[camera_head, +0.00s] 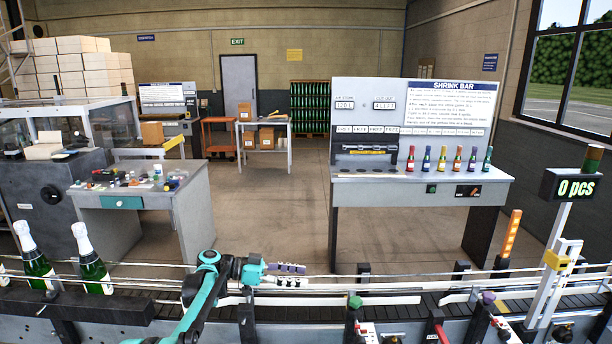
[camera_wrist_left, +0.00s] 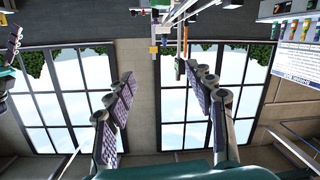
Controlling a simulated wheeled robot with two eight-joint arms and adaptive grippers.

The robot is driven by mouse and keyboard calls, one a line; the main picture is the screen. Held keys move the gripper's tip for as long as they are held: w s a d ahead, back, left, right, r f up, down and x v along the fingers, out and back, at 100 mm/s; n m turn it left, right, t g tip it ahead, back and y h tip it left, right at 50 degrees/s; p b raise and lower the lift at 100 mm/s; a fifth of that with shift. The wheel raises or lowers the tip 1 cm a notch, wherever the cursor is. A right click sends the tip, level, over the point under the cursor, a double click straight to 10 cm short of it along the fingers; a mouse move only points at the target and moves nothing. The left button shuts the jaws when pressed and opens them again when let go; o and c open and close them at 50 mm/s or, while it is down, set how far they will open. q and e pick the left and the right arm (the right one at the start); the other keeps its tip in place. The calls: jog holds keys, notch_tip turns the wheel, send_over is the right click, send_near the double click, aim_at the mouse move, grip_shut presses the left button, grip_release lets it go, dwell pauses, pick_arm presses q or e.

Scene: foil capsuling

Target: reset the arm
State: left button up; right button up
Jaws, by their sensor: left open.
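My left arm comes in at the bottom of the head view, teal and dark. Its gripper (camera_head: 288,275) is held in the air over the conveyor, pointing right. In the left wrist view the two purple-padded fingers of this gripper (camera_wrist_left: 166,92) stand wide apart with nothing between them. A teal part with a purple-padded finger (camera_wrist_left: 14,42) shows at the left edge of that view; it looks like my other gripper, cut off, so its opening cannot be judged. My right gripper does not show in the head view.
Foil-topped green bottles (camera_head: 90,262) stand on the conveyor (camera_head: 420,305) at left. The shrink bar station (camera_head: 420,185) with several small coloured bottles stands behind it. A cluttered table (camera_head: 140,199) is at left. A post with a "0 pcs" display (camera_head: 573,187) rises at right.

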pick_arm(q)
jog(key=s+a+f+n+t+y+b, duration=0.2)
jog(key=s+n+y, duration=0.25)
jog(key=s, duration=0.45)
jog(key=s+a+f+n+t+y+b, duration=0.1)
jog(key=s+n+y+b, duration=0.3)
jog(key=s, duration=0.6)
jog(key=s+a+f+n+t+y+b, duration=0.1)
jog(key=s+a+f+n+y, duration=0.2)
jog(key=s+a+f, duration=0.3)
jog(key=s+a+f+n+t+y+b, duration=0.1)
jog(key=s+a+f, duration=0.5)
jog(key=s, duration=0.6)
jog(key=f+n+t+y, duration=0.1)
jog(key=n+y, duration=0.1)
jog(key=y, duration=0.1)
jog(key=shift+b, duration=0.3)
jog(key=shift+s+n+y, duration=0.1)
jog(key=shift+n+y, duration=0.15)
